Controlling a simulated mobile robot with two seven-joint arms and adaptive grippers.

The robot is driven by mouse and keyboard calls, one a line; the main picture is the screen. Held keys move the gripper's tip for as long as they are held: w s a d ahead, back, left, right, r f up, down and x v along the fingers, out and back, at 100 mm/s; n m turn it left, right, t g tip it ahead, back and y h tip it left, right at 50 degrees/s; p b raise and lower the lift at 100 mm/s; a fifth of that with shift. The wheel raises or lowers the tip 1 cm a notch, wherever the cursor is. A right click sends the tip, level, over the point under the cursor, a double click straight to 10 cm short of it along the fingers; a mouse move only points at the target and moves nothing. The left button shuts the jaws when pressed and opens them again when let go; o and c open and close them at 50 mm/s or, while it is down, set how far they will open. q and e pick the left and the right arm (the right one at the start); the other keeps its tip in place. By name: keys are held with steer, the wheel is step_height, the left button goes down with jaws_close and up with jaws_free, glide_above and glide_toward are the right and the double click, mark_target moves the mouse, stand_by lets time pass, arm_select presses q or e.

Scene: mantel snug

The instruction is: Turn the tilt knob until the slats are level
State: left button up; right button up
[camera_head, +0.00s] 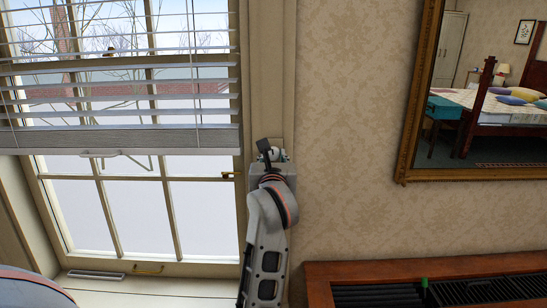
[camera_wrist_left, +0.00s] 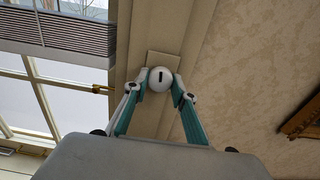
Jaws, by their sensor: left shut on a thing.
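The tilt knob (camera_wrist_left: 160,78) is a white round knob with a dark slot, on a pale plate on the window trim. The slot looks about upright in the left wrist view. My left gripper (camera_wrist_left: 160,88) has its teal-padded fingers on both sides of the knob, shut on it. In the head view the gripper (camera_head: 272,157) is at the trim right of the blind, and my wrist mostly hides the knob. The blind's slats (camera_head: 120,72) hang over the upper window with gaps between them; their exact tilt is hard to tell. My right gripper is not in view.
The blind's bottom rail (camera_head: 120,138) hangs left of my gripper, above a brass window latch (camera_head: 230,175). A gold-framed mirror (camera_head: 410,120) is on the wall at right. A dark-grilled wooden cover (camera_head: 420,268) stands below it. The wall between is bare.

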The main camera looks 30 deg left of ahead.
arm_select(q)
steer(key=shift+r+m+p, duration=0.25)
steer(key=shift+m+p, duration=0.35)
steer(key=shift+p, duration=0.15)
steer(key=shift+c, duration=0.6)
steer(key=shift+f+m, duration=0.2)
steer(key=shift+m, duration=0.1)
steer(key=o, duration=1.1)
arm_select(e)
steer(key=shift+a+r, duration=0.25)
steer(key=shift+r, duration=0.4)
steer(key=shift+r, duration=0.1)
